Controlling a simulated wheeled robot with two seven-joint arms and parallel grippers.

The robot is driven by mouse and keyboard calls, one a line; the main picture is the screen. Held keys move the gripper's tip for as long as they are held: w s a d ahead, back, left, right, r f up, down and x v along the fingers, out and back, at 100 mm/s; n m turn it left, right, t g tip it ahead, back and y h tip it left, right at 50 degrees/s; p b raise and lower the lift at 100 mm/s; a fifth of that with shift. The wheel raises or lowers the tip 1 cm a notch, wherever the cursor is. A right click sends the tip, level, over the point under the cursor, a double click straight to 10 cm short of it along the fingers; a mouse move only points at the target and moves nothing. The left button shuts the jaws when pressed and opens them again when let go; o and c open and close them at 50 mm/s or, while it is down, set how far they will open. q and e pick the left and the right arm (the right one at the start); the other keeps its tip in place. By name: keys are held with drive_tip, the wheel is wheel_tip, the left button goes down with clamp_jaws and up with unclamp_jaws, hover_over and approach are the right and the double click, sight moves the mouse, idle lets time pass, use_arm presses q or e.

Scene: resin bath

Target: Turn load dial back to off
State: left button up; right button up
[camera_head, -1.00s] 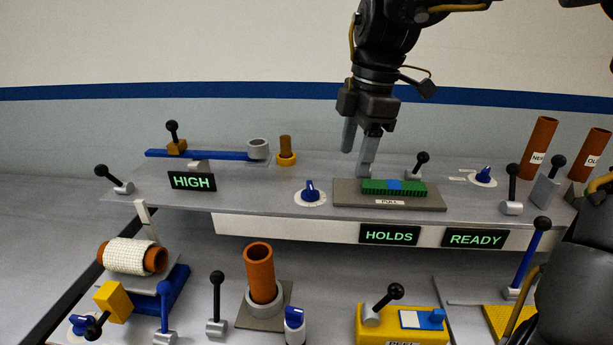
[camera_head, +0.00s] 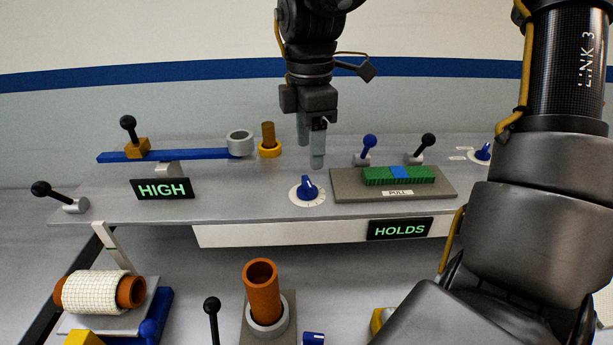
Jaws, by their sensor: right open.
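A blue dial knob (camera_head: 309,186) sits on a white disc on the grey shelf, left of the plate marked PULL. Its pointer is turned up and slightly left. A second blue dial (camera_head: 483,152) is at the right of the shelf, partly hidden by my arm. No readable label shows which one is the load dial. My right gripper (camera_head: 310,147) points down, open and empty, behind and just above the nearer dial, apart from it in the picture. My left gripper is not in view.
The PULL plate (camera_head: 440,189) holds a green and blue block (camera_head: 380,176). Blue (camera_head: 369,146) and black (camera_head: 428,141) ball levers stand behind it. A HOLDS sign (camera_head: 399,228) and HIGH sign (camera_head: 161,189) are lit. My arm covers the right side.

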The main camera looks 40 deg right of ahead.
sight(307, 181)
drive_tip(key=f, duration=0.8)
drive_tip(key=shift+w, duration=0.3)
drive_tip(key=shift+r, duration=0.1)
drive_tip(key=c, duration=1)
